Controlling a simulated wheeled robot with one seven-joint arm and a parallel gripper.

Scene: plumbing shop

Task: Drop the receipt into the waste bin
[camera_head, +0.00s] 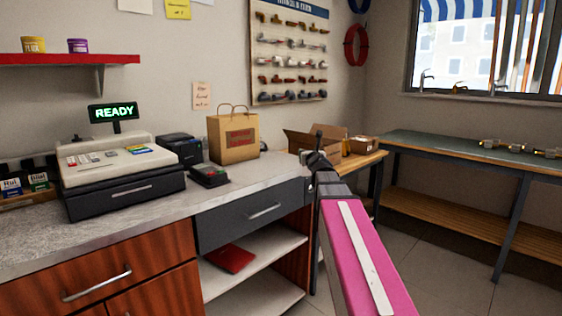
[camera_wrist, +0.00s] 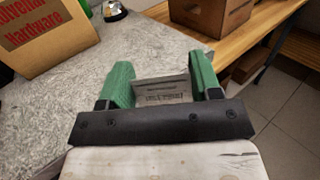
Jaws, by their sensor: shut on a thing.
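In the wrist view, my gripper (camera_wrist: 161,72) has two green fingers. They are shut on the receipt (camera_wrist: 163,90), a small greyish-white slip with faint dark print, seen between them. The receipt's lower part is hidden behind the dark gripper bar. The gripper is over or beside the right end of the grey counter. In the head view, my gripper is a small dark shape at the far end of my pink arm, and the receipt cannot be made out there. No waste bin shows in either view.
A paper bag (camera_head: 233,138), a card terminal (camera_head: 209,175) and a cash register (camera_head: 120,175) stand on the counter (camera_head: 215,193). An open cardboard box (camera_head: 315,142) sits on a wooden table (camera_head: 365,160) beyond. A workbench (camera_head: 450,148) stands right. Tiled floor (camera_head: 430,265) is clear.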

